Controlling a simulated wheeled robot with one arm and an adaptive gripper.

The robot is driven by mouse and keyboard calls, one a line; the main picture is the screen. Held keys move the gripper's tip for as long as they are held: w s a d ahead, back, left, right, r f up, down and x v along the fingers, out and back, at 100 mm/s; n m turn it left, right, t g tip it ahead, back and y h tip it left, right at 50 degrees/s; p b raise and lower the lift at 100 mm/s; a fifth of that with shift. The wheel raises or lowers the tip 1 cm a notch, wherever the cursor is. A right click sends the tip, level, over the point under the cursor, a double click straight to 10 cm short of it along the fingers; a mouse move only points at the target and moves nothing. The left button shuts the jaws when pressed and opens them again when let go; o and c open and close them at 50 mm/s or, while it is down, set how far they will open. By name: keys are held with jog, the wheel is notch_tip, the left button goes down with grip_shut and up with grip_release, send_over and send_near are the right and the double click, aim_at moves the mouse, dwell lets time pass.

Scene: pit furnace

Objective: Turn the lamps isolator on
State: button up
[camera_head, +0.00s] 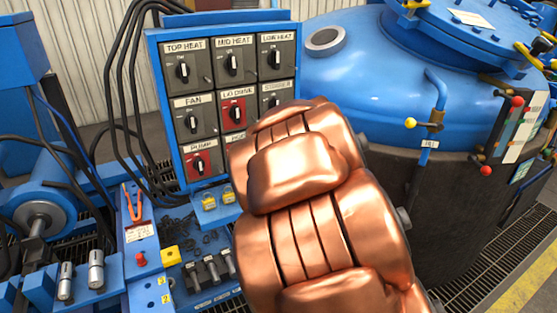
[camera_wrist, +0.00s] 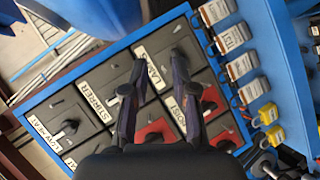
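The lamps isolator (camera_wrist: 190,42) is a dark grey box with a white LAMPS label (camera_wrist: 158,72), at the upper middle of the wrist view. My gripper (camera_wrist: 158,60) is open and empty, with its two dark fingers reaching over the label and the box. The right fingertip overlaps the area of the lamps knob, so I cannot tell the knob's position or whether it is touched. In the head view my copper-coloured arm hides the lamps isolator and my gripper. The blue switch panel (camera_head: 157,80) shows beside the arm.
The stirrer isolator (camera_wrist: 88,78) and the red hoist isolator (camera_wrist: 217,128) are close to the lamps one. Several tags and yellow padlocks (camera_wrist: 266,113) hang to the panel's right in the wrist view. The blue furnace (camera_head: 370,70) stands right of my arm, and black cables (camera_head: 135,100) hang left.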

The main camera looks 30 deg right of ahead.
jog(key=w+f+n+t+y+b, duration=0.2)
jog(key=w+f+n+t+b, duration=0.1)
jog(key=w, duration=0.4)
jog(key=w+f+n+t+y+b, duration=0.3)
jog(key=w+n+b, duration=0.1)
jog(key=w+n, duration=0.2)
jog(key=shift+w+d+f, duration=0.15)
jog(key=shift+w+f, duration=0.05)
jog(key=shift+w, duration=0.15)
jog(key=shift+c, duration=0.3)
grip_shut()
